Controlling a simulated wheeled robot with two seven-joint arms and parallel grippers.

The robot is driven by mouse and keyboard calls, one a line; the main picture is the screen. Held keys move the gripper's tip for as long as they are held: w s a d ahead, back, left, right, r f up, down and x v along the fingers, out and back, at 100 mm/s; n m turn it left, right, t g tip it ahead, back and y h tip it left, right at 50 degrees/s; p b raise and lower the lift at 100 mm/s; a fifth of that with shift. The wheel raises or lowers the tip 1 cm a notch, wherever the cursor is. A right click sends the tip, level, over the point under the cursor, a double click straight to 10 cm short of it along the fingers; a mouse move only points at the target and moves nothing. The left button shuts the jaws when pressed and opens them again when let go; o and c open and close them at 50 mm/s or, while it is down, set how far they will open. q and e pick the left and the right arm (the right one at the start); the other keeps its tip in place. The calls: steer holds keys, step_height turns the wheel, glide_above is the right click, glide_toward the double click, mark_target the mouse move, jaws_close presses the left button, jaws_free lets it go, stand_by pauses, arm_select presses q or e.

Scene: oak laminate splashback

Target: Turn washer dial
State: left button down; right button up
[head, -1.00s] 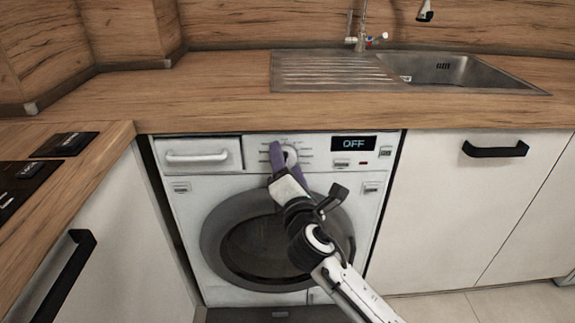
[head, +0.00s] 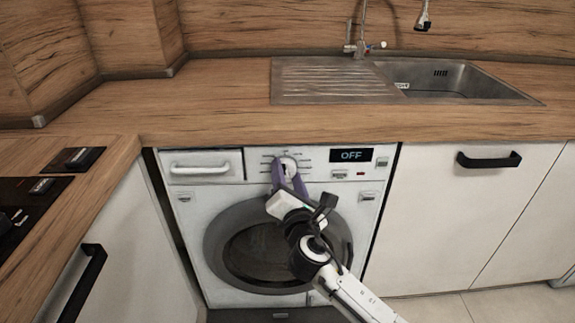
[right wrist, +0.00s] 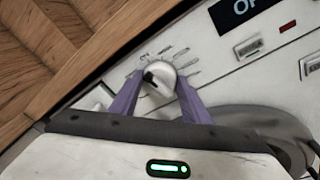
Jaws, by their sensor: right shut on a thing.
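The white washer (head: 188,240) is set under the worktop, and its display (head: 351,155) reads OFF. Its round white dial (head: 290,163) sits on the panel left of the display, with printed marks around it. My right gripper (head: 286,168) reaches up from below, with purple fingers on either side of the dial. In the right wrist view the dial (right wrist: 158,72) sits between the two fingertips, and a dark mark shows on its face. The right gripper is shut on the dial. My left gripper is not in view.
The detergent drawer (head: 201,166) is left of the dial, and the round door (head: 225,255) is below, partly covered by my right arm. The wooden worktop (head: 210,125) overhangs just above. A black cabinet handle (head: 489,160) is at right.

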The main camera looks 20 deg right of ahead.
steer(key=n+p, duration=0.2)
steer(key=p, duration=0.1)
steer(key=shift+r+p, duration=0.3)
steer(key=shift+r, duration=0.05)
steer(key=shift+a+n+g+p, duration=0.1)
steer(key=shift+n+g+p, duration=0.2)
steer(key=shift+n+p, duration=0.6)
steer(key=shift+f+n+p, duration=0.1)
steer(key=shift+n+p, duration=0.2)
steer(key=shift+p, duration=0.1)
steer(key=shift+f+n+p, duration=0.1)
steer(key=shift+n+p, duration=0.5)
steer(key=shift+p, duration=0.1)
steer(key=shift+f, duration=0.1)
